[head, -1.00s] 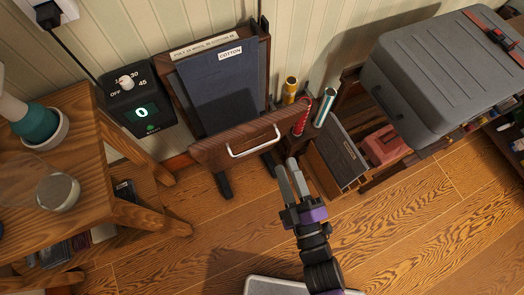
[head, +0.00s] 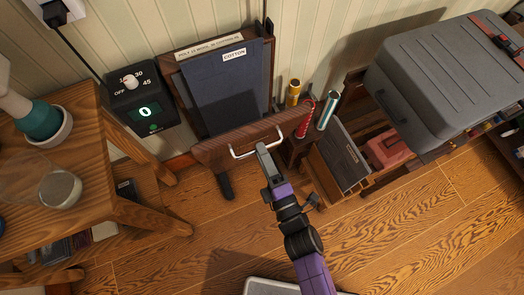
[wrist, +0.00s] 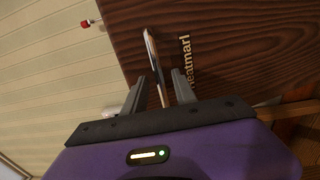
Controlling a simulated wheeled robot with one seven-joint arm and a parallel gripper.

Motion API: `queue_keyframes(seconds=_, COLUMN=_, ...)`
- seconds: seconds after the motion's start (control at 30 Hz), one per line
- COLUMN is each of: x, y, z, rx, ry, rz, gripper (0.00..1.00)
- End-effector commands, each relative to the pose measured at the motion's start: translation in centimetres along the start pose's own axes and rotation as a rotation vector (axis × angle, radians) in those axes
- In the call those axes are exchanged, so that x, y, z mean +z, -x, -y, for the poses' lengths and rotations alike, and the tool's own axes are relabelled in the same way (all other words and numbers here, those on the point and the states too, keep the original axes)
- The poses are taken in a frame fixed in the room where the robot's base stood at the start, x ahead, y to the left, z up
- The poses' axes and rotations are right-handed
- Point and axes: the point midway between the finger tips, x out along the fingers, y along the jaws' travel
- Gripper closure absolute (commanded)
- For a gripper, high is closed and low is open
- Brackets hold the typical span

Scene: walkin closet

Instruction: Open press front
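The press front (head: 215,153) is a dark wooden panel with a pale metal bar handle (head: 240,155). Its top edge stands out from the press back, where a dark blue cloth (head: 215,95) labelled COTTON hangs. My gripper (head: 264,152) is at the right part of the handle. In the wrist view the handle (wrist: 153,62) runs between the two fingers of my gripper (wrist: 160,82), with gaps visible beside it. The fingers are open around the bar and not closed on it. The panel (wrist: 245,50) fills the upper right there.
A wooden stool (head: 60,165) stands at the left. Coloured rolls (head: 328,110) and an open wooden box (head: 340,155) are close on the right, with a grey case (head: 440,75) beyond. The floor in front is mostly clear.

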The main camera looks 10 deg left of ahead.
Motion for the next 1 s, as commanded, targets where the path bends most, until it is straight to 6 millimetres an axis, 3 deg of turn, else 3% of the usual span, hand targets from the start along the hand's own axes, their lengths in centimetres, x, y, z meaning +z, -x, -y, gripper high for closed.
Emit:
queue_keyframes(seconds=0.37, x=0.02, y=-0.68, z=-0.02, rx=0.000, ry=0.000, rz=0.000, gripper=0.67)
queue_keyframes(seconds=0.53, x=0.01, y=-0.67, z=-0.02, rx=0.000, ry=0.000, rz=0.000, gripper=1.00)
queue_keyframes(seconds=1.0, x=0.00, y=-0.64, z=0.00, rx=0.000, ry=-0.001, rz=0.000, gripper=1.00)
